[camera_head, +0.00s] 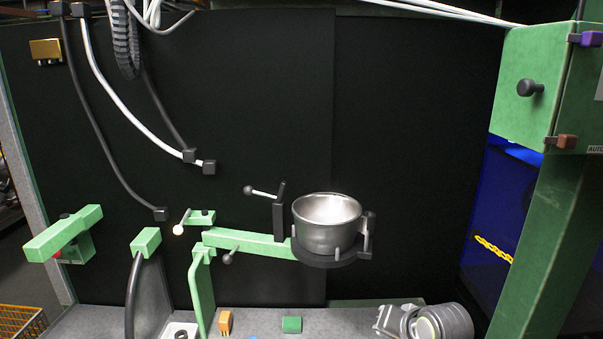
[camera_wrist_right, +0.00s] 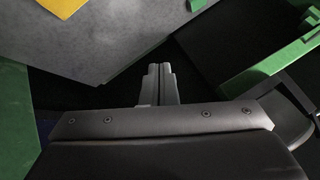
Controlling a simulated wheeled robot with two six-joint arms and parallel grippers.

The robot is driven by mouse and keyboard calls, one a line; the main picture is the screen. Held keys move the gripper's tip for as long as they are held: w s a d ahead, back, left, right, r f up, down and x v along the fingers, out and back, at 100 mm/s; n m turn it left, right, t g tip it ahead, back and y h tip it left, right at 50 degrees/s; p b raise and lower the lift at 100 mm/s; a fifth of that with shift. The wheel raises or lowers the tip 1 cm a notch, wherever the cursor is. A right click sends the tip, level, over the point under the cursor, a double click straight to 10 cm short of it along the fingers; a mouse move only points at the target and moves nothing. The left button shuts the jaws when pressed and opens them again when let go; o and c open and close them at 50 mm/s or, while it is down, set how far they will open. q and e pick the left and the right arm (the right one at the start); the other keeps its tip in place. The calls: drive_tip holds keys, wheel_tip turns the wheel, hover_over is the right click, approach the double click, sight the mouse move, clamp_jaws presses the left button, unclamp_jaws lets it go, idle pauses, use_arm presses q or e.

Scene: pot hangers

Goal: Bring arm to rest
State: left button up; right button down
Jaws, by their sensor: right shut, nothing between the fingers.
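A steel pot (camera_head: 327,222) sits upright in the dark ring holder (camera_head: 330,260) at the end of a green horizontal hanger arm (camera_head: 245,242) in the head view. My right gripper (camera_wrist_right: 160,72) shows in the right wrist view with its fingers shut together and nothing between them. My left gripper is in neither view.
A grey worktop (camera_head: 345,318) runs along the bottom, with an orange block (camera_head: 225,322) and a green block (camera_head: 291,324). Green brackets (camera_head: 62,235) stand at the left. A green post and box (camera_head: 528,85) stand at the right. Cables hang at the upper left.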

drive_tip(key=s+d+f+n+g+h, duration=0.1)
drive_tip(key=s+d+f, duration=0.4)
drive_tip(key=s, duration=0.4)
drive_tip(key=s+d+f+n+g+h, duration=0.1)
drive_tip(key=s+d+f, duration=0.2)
drive_tip(key=s+f, duration=0.5)
drive_tip(key=s+d+f+n+g+h, duration=0.1)
drive_tip(key=s+d, duration=0.1)
drive_tip(key=s, duration=0.7)
drive_tip(key=s+d+f+n+g+h, duration=0.1)
drive_tip(key=s+d, duration=0.2)
drive_tip(key=s, duration=0.5)
wheel_tip(320, 180, down, 26)
drive_tip(key=d+g+b, duration=0.1)
drive_tip(key=b, duration=0.3)
drive_tip(key=s+f+b, duration=0.1)
drive_tip(key=s+f, duration=0.6)
drive_tip(key=f, duration=0.3)
drive_tip(key=s+a+f+g+b, duration=0.1)
drive_tip(key=s+f, duration=0.7)
drive_tip(key=f, duration=0.2)
drive_tip(key=shift+s+f+g+b, duration=0.2)
drive_tip(key=shift+g+b, duration=0.1)
drive_tip(key=shift+b, duration=0.1)
